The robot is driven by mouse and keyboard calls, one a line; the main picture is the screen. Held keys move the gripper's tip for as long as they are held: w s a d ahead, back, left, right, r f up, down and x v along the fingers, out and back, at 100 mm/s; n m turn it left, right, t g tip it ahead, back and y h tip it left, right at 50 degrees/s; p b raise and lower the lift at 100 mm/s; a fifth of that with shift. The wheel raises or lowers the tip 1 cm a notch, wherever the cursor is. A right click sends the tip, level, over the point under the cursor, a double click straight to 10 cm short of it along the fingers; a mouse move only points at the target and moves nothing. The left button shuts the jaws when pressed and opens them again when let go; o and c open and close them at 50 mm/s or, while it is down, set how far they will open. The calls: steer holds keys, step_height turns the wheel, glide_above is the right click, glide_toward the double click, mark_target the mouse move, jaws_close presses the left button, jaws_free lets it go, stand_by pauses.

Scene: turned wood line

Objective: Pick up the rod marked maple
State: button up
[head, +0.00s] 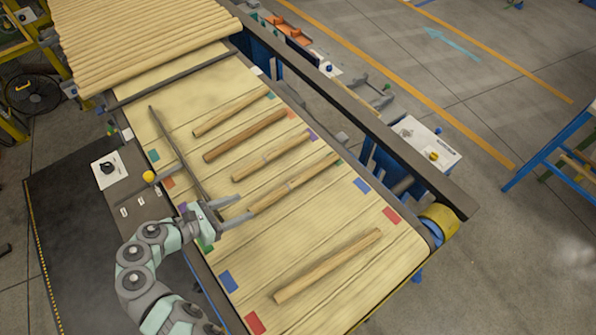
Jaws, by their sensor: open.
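Several wooden rods lie apart across the belt (330,222), tilted up to the right. No maple marking is legible, so I cannot tell which rod is maple. From the back they are a pale rod (230,113), a darker brown rod (245,136), a light rod (271,157), another light rod (295,184) and a tan rod (328,267) set apart at the front. My gripper (245,207) is open at the belt's left side. Its fingertips are close to the left end of the fourth rod; I cannot tell whether they touch it.
A pile of pale rods (140,35) covers the belt's far end behind a dark crossbar (175,78). A thin dark bar (180,155) runs along the left side. Coloured patches, such as a red one (255,323), line both edges. A dark rail (370,125) borders the right.

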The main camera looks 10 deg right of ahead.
mark_target(262, 202)
steer(key=x, duration=0.4)
steer(key=shift+s+d, duration=0.1)
steer(key=shift+s, duration=0.2)
steer(key=x, duration=0.2)
steer(key=p+x, duration=0.1)
steer(key=x, duration=0.3)
steer(key=shift+f, duration=0.25)
steer(key=shift+s, duration=0.1)
jaws_close()
